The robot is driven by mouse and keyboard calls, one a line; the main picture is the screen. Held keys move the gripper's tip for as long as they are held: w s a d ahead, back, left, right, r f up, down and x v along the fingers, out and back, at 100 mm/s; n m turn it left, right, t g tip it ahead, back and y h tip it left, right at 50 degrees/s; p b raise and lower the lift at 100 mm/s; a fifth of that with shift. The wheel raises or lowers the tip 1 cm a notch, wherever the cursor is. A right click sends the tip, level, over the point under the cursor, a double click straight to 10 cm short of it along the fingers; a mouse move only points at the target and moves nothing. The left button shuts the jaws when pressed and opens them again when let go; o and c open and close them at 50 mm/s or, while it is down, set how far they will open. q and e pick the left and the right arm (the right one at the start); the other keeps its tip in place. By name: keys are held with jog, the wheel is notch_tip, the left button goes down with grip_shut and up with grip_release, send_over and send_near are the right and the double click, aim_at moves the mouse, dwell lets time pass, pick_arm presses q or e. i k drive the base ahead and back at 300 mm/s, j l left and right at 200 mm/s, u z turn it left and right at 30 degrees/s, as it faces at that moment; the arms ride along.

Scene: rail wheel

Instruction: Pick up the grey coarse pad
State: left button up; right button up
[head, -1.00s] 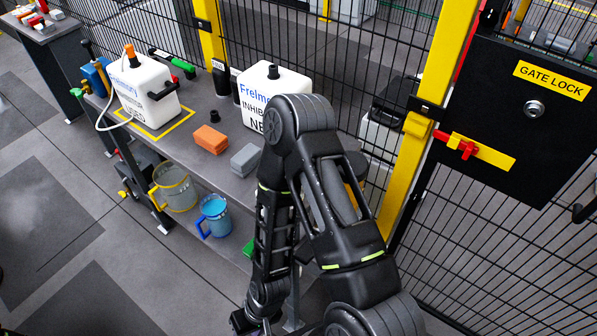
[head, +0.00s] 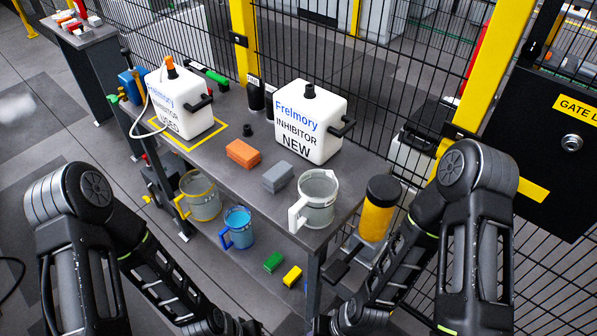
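The grey coarse pad appears to be the grey block (head: 278,177) lying on the dark workbench (head: 235,177). It is right of an orange block (head: 242,153) and left of a clear jug with a white handle (head: 317,198). Nothing touches the pad. My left arm comes in at the lower left and my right arm at the lower right. Both forearms slope down to the bottom edge, below and in front of the bench. No gripper fingers can be made out there, and both arms are well apart from the pad.
White containers marked USED (head: 182,103) and NEW (head: 310,122) stand behind the blocks. A yellow jug (head: 203,197) and blue jug (head: 238,227) are lower down, along with small green (head: 274,261) and yellow (head: 292,276) blocks. A yellow cylinder (head: 376,215) with a black top stands at right. Mesh fence closes the back.

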aim_at(277, 177)
jog(key=k, duration=0.6)
jog(key=u, duration=1.55)
